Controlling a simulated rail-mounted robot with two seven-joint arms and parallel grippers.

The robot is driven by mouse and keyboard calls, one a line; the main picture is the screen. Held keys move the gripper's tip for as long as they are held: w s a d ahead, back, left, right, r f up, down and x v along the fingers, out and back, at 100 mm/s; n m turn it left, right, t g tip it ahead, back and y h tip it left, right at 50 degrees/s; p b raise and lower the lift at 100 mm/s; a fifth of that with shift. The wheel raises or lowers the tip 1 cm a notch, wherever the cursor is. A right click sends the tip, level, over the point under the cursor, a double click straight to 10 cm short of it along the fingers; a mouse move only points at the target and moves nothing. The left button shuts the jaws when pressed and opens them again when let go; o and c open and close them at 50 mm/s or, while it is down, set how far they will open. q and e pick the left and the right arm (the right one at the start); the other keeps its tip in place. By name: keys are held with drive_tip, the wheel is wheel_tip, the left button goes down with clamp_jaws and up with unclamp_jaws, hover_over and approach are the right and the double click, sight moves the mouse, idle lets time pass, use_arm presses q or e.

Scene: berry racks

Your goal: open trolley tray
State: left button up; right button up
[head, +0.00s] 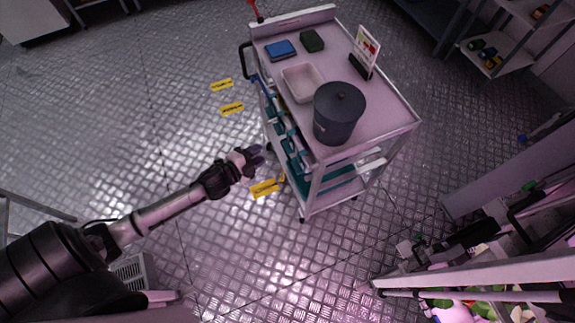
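A pale trolley (390,108) stands right of centre in the head view. Below its top, teal trays (294,161) show between the posts on its left side; the trolley top and posts partly hide them. My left gripper (254,157) is left of the trolley, near these trays, and appears apart from them. Nothing is visibly held in it, but its finger gap is too small to judge. A dark arm-like shape at the lower right may be my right arm; its fingers cannot be made out.
The metal floor at left is largely clear.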

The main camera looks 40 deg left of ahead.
use_arm(q)
drive_tip(key=w+a+f+m+h+b, duration=0.1)
drive_tip(key=a+f+m+h+b, duration=0.15)
drive_tip(key=f+b, duration=0.25)
drive_tip(key=w+a+f+m+g+h+b, duration=0.1)
drive_tip(key=f+m+h+b, duration=0.1)
drive_tip(key=f+m+b, duration=0.3)
drive_tip(key=w+a+f+m+h+b, duration=0.1)
drive_tip(key=a+f+h+b, duration=0.1)
drive_tip(key=f+b, duration=0.3)
drive_tip(key=shift+m+y, duration=0.25)
drive_tip(key=b+x, duration=0.1)
drive_tip(key=x, duration=0.3)
drive_tip(key=b+x, duration=0.1)
drive_tip(key=x, duration=0.4)
drive_tip(key=f+b+x, duration=0.1)
drive_tip(key=x, duration=0.3)
drive_tip(key=shift+d+f, duration=0.15)
drive_tip(key=shift+d, duration=0.1)
drive_tip(key=shift+w, duration=0.1)
clamp_jaws()
